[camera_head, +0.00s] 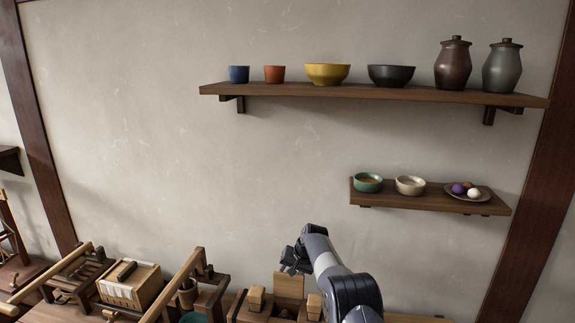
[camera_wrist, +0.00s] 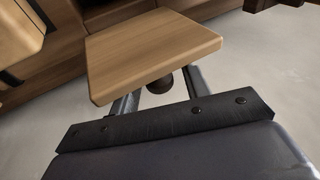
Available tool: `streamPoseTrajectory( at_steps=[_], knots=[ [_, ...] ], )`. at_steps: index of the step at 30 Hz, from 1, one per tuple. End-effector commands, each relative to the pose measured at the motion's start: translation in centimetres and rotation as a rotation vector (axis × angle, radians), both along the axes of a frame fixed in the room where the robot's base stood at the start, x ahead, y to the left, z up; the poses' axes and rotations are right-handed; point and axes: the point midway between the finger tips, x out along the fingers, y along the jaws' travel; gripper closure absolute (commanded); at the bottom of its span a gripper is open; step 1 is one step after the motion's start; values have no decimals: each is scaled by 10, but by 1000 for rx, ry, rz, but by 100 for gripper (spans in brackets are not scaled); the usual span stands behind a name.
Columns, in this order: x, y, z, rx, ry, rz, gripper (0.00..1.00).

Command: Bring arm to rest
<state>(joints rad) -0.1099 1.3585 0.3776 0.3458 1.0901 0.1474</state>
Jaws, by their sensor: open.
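My gripper (camera_head: 292,262) is at the end of my raised arm, low in the middle of the head view, in front of the bare wall and just above the wooden items on the table. Its jaws are open. In the wrist view, a light wooden board (camera_wrist: 155,48) covers the far part of my fingers, so the fingertips are hidden. A dark round knob (camera_wrist: 160,84) shows between the fingers below the board. I cannot tell whether the board touches the fingers.
A long upper shelf (camera_head: 300,91) bears cups, bowls and two lidded jars. A short lower shelf (camera_head: 430,203) bears two bowls and a plate. Wooden frames and a light wooden box (camera_head: 130,285) crowd the table at lower left. The wall's middle is clear.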

Motion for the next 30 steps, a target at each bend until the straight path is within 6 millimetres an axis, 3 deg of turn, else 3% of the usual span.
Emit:
streamPoseTrajectory(
  at_steps=[14, 20, 30],
  knots=[
    [-2, -3, 6, 0, -2, -1, 55],
    [-8, -11, 25, 0, -1, -1, 55],
    [-25, -31, 76, -2, 2, -1, 55]
  ],
)
